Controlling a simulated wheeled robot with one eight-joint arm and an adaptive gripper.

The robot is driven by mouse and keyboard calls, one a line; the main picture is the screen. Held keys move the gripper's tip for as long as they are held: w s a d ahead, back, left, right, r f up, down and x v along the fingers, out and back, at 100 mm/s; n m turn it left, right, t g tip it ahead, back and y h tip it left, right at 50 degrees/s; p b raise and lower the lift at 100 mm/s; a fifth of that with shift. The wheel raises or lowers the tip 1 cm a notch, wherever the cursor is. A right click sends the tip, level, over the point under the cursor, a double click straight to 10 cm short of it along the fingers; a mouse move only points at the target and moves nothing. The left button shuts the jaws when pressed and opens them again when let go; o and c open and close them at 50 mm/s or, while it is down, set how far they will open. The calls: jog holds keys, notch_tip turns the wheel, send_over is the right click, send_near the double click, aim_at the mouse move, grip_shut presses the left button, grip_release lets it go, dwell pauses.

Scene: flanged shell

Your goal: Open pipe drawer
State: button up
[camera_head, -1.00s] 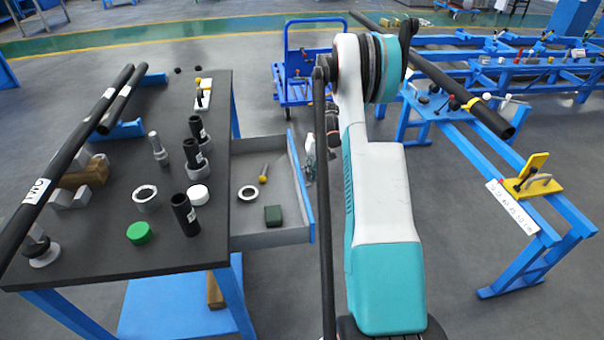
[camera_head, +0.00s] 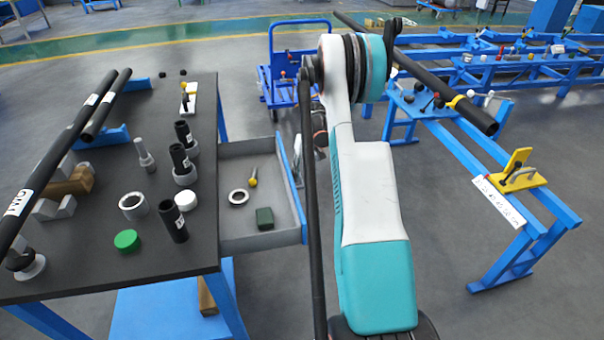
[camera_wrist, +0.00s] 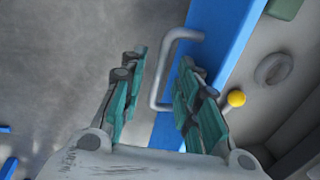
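The drawer (camera_head: 230,228) stands open, out of the right side of the dark workbench (camera_head: 100,270). Its blue front panel (camera_wrist: 228,60) carries a grey U-shaped handle (camera_wrist: 162,70). My gripper (camera_wrist: 158,98) is open in the wrist view, with the handle's bar in the gap between its green-padded fingers. A space shows between the left finger and the bar. The right finger overlaps the panel beside the handle, and I cannot tell whether it touches. In the head view my arm hides most of the gripper. A ring (camera_head: 238,197), a yellow-headed pin (camera_head: 253,178) and a dark green block (camera_head: 264,218) lie in the drawer.
Black pipes (camera_head: 60,170), a green cap (camera_head: 127,240), a white ring (camera_head: 133,204) and short black tubes (camera_head: 172,220) are on the workbench. A blue cart (camera_head: 290,75) stands behind. A blue frame (camera_head: 535,225) with a long pipe stands right.

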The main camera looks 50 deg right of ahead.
notch_tip(320, 180, up, 12)
jog(key=s+d, duration=0.1)
jog(key=d, duration=0.1)
jog(key=shift+s+f, duration=0.15)
jog(key=shift+f, duration=0.1)
jog(key=shift+a, duration=0.1)
dwell(0.3)
